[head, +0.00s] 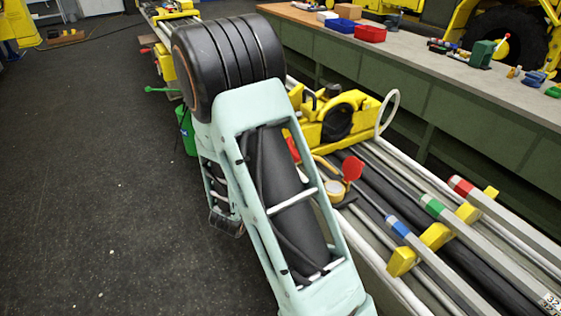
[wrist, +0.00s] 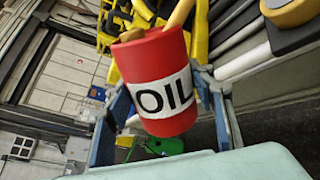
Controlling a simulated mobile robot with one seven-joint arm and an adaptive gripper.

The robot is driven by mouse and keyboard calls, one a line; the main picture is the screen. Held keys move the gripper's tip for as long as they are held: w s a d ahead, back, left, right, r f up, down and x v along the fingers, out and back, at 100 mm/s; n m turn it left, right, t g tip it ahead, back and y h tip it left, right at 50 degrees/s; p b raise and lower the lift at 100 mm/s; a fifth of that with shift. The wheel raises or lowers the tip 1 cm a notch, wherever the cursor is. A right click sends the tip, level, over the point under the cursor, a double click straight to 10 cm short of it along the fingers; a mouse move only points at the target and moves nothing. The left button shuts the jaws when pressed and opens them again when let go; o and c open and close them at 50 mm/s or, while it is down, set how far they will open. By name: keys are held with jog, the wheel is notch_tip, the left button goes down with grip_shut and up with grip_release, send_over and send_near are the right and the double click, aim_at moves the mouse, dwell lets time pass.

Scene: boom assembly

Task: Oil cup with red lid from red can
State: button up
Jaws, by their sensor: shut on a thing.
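A red can (wrist: 155,60) with a white OIL label fills the middle of the wrist view, tilted, between the fingers of my gripper (wrist: 163,100). Its tan spout (wrist: 181,14) points up and right in that view. In the head view my arm hides the gripper and most of the can; a red sliver (head: 292,147) and the spout (head: 324,162) show beside the arm. The red lid (head: 352,168) stands raised over the oil cup (head: 335,188), a small yellowish round cup on the boom. The spout tip is near the cup; I cannot tell whether liquid flows.
Grey rails with blue, green and red bands (head: 432,206) run to the front right. A workbench (head: 420,66) stands behind.

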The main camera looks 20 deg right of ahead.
jog(key=shift+s+d+r+m+t+y+b, duration=0.2)
jog(key=shift+r+m+b, duration=0.25)
jog(key=shift+r+m, duration=0.35)
jog(key=shift+s+d+r+m+t+y+b, duration=0.1)
jog(key=shift+s+d+r+m+b, duration=0.1)
jog(key=shift+r+m+b, duration=0.4)
jog(key=shift+r, duration=0.3)
jog(key=shift+w+f, duration=0.1)
jog(key=f+n+b, duration=0.1)
jog(key=f, duration=0.1)
jog(key=a+f+n+h+b, duration=0.1)
jog(key=f+n+b, duration=0.1)
jog(key=f, duration=0.1)
jog(key=w+f+n+b, duration=0.1)
jog(key=f+n+b, duration=0.1)
jog(key=f, duration=0.1)
jog(key=shift+a+g, duration=0.15)
jog(key=shift+g, duration=0.25)
jog(key=shift+r, duration=0.1)
